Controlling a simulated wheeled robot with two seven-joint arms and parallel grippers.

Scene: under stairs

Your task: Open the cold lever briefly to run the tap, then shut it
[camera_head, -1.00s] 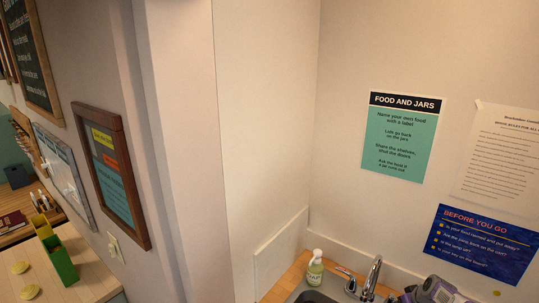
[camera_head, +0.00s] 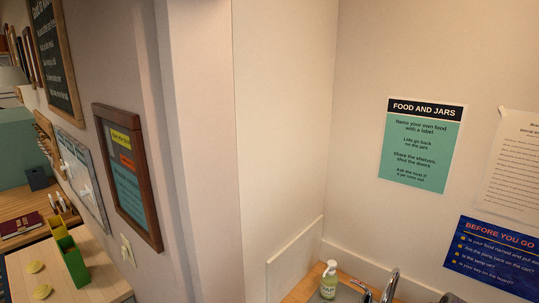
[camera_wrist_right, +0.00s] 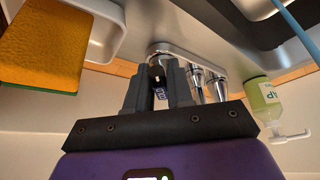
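The metal tap (camera_head: 391,286) shows at the bottom edge of the head view, with a red-marked lever (camera_head: 361,288) to its left. In the right wrist view, the tap's chrome base (camera_wrist_right: 172,48) is at the top middle, with two chrome parts (camera_wrist_right: 197,78) right of my fingers. My right gripper (camera_wrist_right: 158,82) is at the tap, its dark fingers apart. A small piece with a blue mark (camera_wrist_right: 160,94), apparently the cold lever, shows in the gap between them. I cannot tell whether the fingers touch it. My left gripper is out of view. No water is visible.
A soap bottle (camera_head: 329,281) stands left of the tap. The right wrist view shows a yellow and green sponge (camera_wrist_right: 42,45) by a white tray (camera_wrist_right: 104,28), and a blue rod (camera_wrist_right: 298,25). A wall corner (camera_head: 235,150) stands left of the sink.

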